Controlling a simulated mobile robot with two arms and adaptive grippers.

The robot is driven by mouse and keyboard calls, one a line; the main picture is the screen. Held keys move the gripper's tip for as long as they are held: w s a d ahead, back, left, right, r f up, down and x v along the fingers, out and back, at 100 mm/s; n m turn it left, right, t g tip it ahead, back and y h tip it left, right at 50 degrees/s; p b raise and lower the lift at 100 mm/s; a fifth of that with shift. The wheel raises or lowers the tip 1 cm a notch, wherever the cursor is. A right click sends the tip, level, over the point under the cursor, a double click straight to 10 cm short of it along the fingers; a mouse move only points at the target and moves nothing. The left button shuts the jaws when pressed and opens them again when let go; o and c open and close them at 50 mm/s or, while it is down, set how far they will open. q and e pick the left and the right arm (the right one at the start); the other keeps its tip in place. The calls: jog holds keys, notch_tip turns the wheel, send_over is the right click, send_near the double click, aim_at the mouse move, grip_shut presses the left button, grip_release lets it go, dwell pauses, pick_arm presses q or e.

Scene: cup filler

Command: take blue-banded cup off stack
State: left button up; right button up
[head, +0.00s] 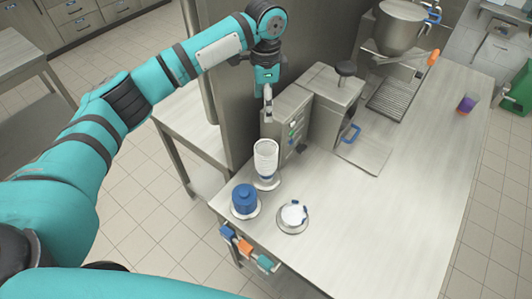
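A tall stack of white cups (265,158) stands upright on a round base near the left edge of the steel table. My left gripper (268,113) points down above the stack, close to the steel machine, and is apart from the cups. Its fingers look narrow from this angle, so I cannot tell whether they are open or shut. A blue stack or lidded container (245,198) stands on a round base in front of the white stack. My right gripper is out of view.
A white round item (293,214) sits on a plate near the front. The steel machine (290,120) stands behind the stack. A small purple-and-orange cup (467,103) is at the far right. The table's middle right is clear.

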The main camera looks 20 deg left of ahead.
pick_arm(q)
send_near(266, 148)
notch_tip(266, 148, down, 2)
jog(key=b, duration=0.4)
notch_tip(266, 148, down, 7)
jog(key=b, duration=0.7)
jog(key=shift+w+r, duration=0.1)
jog(key=shift+r, duration=0.2)
jog(key=shift+c, duration=0.2)
jog(key=c, duration=0.4)
